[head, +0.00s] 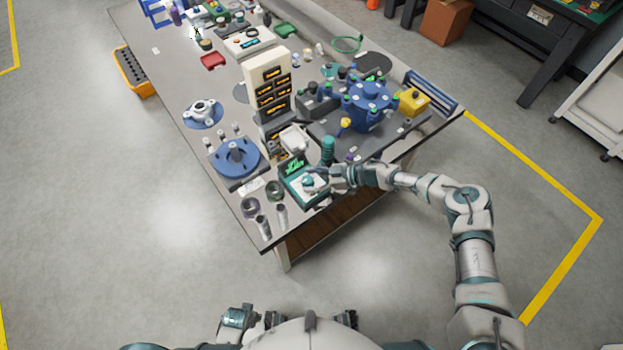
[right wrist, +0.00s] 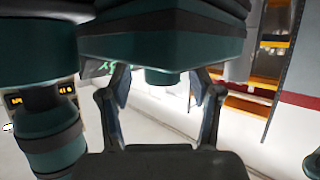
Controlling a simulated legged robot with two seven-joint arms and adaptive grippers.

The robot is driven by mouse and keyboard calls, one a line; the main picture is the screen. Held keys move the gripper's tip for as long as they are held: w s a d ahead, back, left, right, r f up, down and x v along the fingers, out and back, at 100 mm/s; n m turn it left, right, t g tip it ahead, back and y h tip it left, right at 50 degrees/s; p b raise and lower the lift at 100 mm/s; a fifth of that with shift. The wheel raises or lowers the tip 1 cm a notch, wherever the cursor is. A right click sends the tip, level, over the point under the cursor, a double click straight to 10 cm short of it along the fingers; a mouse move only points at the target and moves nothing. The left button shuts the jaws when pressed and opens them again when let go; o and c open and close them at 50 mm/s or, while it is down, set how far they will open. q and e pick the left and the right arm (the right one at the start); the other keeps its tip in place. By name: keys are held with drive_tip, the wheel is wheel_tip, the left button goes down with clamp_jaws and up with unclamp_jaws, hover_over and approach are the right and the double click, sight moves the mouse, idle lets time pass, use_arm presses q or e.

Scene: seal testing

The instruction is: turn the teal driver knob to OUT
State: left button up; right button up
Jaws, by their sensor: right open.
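The teal driver unit (head: 292,176) stands near the front corner of the bench, with a lit green display and a pale top panel. A small teal knob (head: 308,182) shows on that panel, right at the tips of my right gripper (head: 322,180). In the right wrist view my right gripper (right wrist: 160,108) has its two fingers apart. A short teal round part (right wrist: 161,77), which looks like the knob, shows between them. I cannot tell whether the fingers touch it. The knob's pointer and OUT mark cannot be read.
A teal cylinder (head: 327,150) stands just behind the gripper; the blue valve body (head: 368,105) is farther back. The blue flange (head: 234,157) lies left of the driver, and metal cylinders (head: 264,226) stand in front. The floor before the bench is clear.

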drive_tip(key=v, duration=1.2)
